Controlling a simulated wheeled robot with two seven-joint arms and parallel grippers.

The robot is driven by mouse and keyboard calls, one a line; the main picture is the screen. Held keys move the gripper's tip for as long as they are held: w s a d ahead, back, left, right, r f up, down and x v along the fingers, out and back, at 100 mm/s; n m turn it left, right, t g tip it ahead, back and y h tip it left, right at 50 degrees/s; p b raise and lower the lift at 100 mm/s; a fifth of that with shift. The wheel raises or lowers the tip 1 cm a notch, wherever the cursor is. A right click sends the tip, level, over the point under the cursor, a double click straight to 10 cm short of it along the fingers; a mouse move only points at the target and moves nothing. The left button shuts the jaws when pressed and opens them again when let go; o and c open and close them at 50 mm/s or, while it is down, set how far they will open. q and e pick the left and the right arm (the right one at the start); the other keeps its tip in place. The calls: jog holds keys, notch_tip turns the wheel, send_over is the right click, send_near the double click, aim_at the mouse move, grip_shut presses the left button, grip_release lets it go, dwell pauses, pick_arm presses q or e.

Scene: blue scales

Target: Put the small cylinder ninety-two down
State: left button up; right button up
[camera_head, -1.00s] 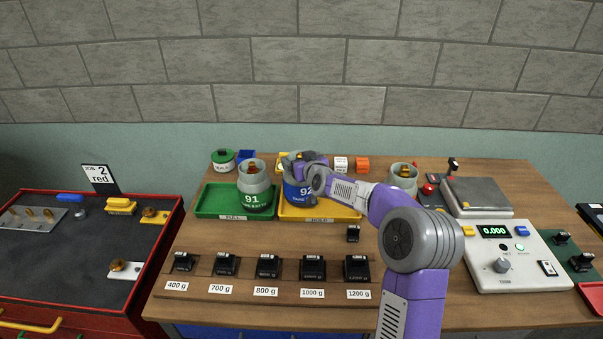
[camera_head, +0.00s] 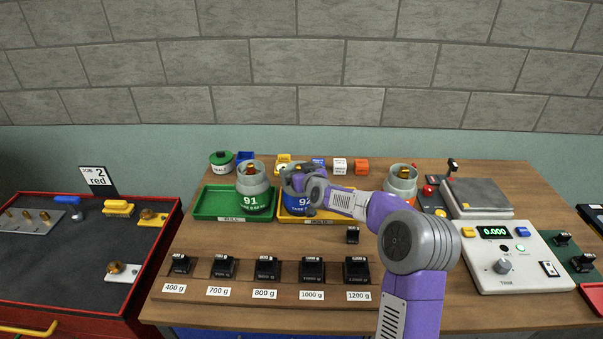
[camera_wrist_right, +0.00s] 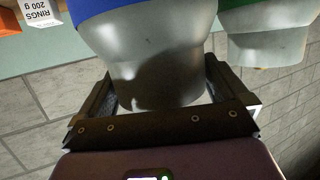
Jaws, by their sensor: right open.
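The small cylinder ninety-two (camera_head: 295,199), grey on top with a blue band, stands upright on the yellow tray (camera_head: 345,217) marked HOLD. My right gripper (camera_head: 302,180) is open, with its fingers around the grey upper part. In the right wrist view the grey neck (camera_wrist_right: 155,65) lies between the two fingers (camera_wrist_right: 163,88), with a little gap visible beside it. My arm and hand hide part of the cylinder's right side. My left gripper is not in view.
Cylinder 91 (camera_head: 254,199) stands close on the left in a green tray (camera_head: 206,207). An orange-banded cylinder (camera_head: 400,181) stands to the right. Several black weights line the front rack (camera_head: 245,295). The scale (camera_head: 478,195) and its control box (camera_head: 507,270) are on the right.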

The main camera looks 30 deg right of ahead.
jog(key=shift+r, duration=0.2)
jog(key=v, duration=1.2)
